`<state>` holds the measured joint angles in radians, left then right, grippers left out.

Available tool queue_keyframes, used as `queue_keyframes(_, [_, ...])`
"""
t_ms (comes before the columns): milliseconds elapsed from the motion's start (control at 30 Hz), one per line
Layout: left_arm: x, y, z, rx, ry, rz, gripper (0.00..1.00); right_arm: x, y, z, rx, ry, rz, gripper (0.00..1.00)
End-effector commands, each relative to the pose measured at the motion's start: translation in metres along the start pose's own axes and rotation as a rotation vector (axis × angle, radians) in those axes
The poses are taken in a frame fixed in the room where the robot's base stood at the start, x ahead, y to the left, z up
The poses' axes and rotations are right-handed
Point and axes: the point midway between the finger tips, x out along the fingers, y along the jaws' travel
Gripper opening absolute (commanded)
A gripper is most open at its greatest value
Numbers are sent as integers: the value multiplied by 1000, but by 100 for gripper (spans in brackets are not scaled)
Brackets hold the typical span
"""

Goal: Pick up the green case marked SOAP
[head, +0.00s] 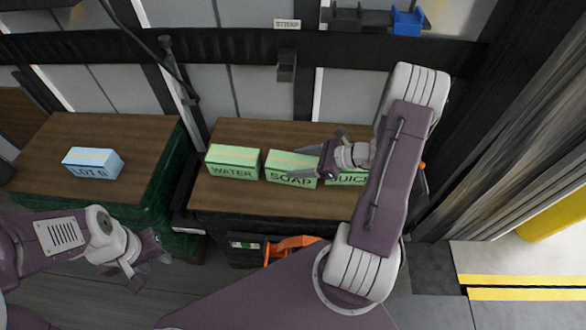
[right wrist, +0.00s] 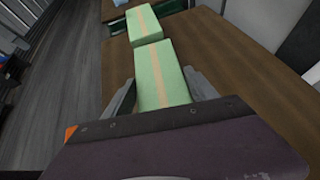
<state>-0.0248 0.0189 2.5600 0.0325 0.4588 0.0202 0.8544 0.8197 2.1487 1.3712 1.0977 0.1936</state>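The green case marked SOAP (head: 290,178) stands on the right-hand wooden tabletop, between the green WATER case (head: 232,172) and a green case marked JUICE (head: 345,180), which my right arm partly covers. My right gripper (head: 326,155) is open at the right end of the SOAP case. In the right wrist view, the SOAP case (right wrist: 160,77) lies between the spread fingers, with the WATER case (right wrist: 143,24) beyond it. I cannot tell whether the fingers touch it. My left gripper (head: 150,270) is open and empty at the lower left, away from the cases.
A light blue case marked LOT B (head: 93,163) sits on the left wooden tabletop (head: 60,135). A narrow gap separates the two tabletops. An orange-handled item (head: 290,245) is below the right table's front edge. A dark rail with a blue bin (head: 407,20) is at the back.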

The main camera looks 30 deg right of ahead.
Motion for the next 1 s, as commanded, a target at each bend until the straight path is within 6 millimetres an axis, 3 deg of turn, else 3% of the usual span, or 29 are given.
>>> queue_keyframes(33, [0,0,0,0,0,0,36,0,0,0,1,0,-1,17])
queue_keyframes(100, [0,0,0,0,0,0,36,0,0,0,1,1,-1,0])
queue_keyframes(433, [-2,0,0,0,0,0,36,-3,-1,6,-1,-2,-2,0])
queue_keyframes(800, [-22,0,-2,0,0,0,36,-39,-1,72,-5,-3,-3,0])
queue_keyframes(1000, [-25,0,-3,0,0,0,36,-48,-1,88,-1,-3,-2,0])
